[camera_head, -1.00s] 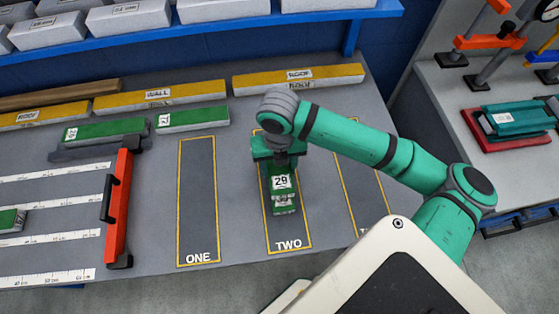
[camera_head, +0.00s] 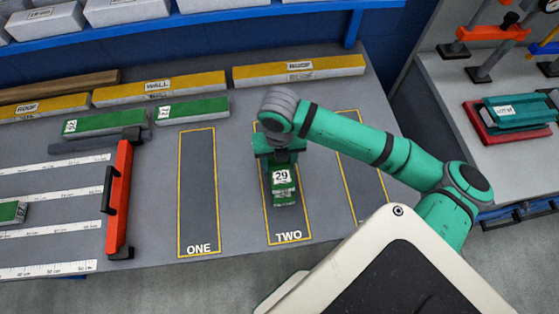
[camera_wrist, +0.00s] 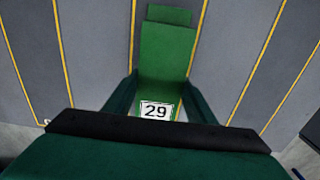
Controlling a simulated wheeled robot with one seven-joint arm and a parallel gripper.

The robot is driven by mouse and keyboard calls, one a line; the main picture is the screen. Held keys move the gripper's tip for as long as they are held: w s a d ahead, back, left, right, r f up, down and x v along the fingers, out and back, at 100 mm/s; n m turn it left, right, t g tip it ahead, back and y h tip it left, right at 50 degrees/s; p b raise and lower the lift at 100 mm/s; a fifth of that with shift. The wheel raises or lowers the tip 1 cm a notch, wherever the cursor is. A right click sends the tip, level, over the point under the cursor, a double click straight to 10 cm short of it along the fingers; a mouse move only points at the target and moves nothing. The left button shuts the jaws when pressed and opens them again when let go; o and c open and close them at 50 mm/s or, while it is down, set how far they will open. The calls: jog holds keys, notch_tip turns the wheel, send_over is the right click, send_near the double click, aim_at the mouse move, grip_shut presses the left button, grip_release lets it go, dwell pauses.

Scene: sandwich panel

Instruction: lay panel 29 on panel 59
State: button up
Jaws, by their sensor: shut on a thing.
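Panel 29 (camera_head: 282,176) is a short green-topped block with a white number label, held in my gripper (camera_head: 277,146) over the bay marked TWO. In the wrist view, panel 29 (camera_wrist: 167,62) runs away from between the two fingers, its label near them. My gripper (camera_wrist: 157,103) is shut on it. A second green piece (camera_head: 285,200) shows just below panel 29's front end, and a narrower green end (camera_wrist: 170,14) shows beyond it in the wrist view. This is probably panel 59; its number is hidden. I cannot tell whether the two touch.
Bay ONE (camera_head: 198,195) is empty. A red-orange clamp bar (camera_head: 119,200) stands left of it. Two green panels (camera_head: 192,110) and yellow-topped ROOF and WALL panels (camera_head: 160,88) line the back. A side bench (camera_head: 510,155) at right holds clamps and a teal block.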

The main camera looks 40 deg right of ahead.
jog(key=shift+f, duration=0.45)
jog(key=o, duration=1.1)
jog(key=shift+o, duration=0.2)
notch_tip(320, 180, up, 11)
jog(key=shift+f, duration=0.1)
jog(key=shift+w, duration=0.1)
